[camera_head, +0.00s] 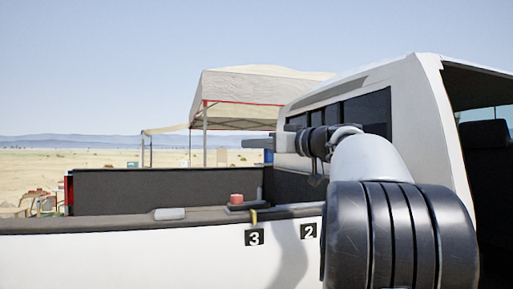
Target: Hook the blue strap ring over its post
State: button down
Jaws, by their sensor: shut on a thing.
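My gripper (262,144) is at the end of my arm, above the truck bed and in front of the cab, with its fingers pointing left. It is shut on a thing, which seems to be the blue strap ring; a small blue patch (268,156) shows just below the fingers. The ring's shape is too small to make out. A yellow strap piece (253,216) hangs on the bed's near side above the label 3 (254,237). Label 2 (309,231) is to its right, partly beside my arm. I cannot make out the blue ring's post.
The white truck's near bed rail (110,224) crosses the view below my gripper. A grey roll (169,214) and a red round thing (236,199) rest along it. The cab (412,110) stands close on the right. Air left of my gripper is free.

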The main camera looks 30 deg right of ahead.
jog(key=shift+f+b, duration=2.4)
jog(key=shift+b, duration=0.35)
jog(key=shift+f, duration=0.1)
jog(key=shift+b, duration=0.7)
jog(key=shift+f+b, duration=2.05)
jog(key=shift+b, duration=0.6)
jog(key=c, duration=1.4)
grip_release()
jog(key=b+v, duration=0.1)
jog(key=v, duration=1.6)
jog(key=shift+s+b, duration=0.25)
jog(key=shift+b, duration=0.15)
jog(key=shift+d, duration=0.1)
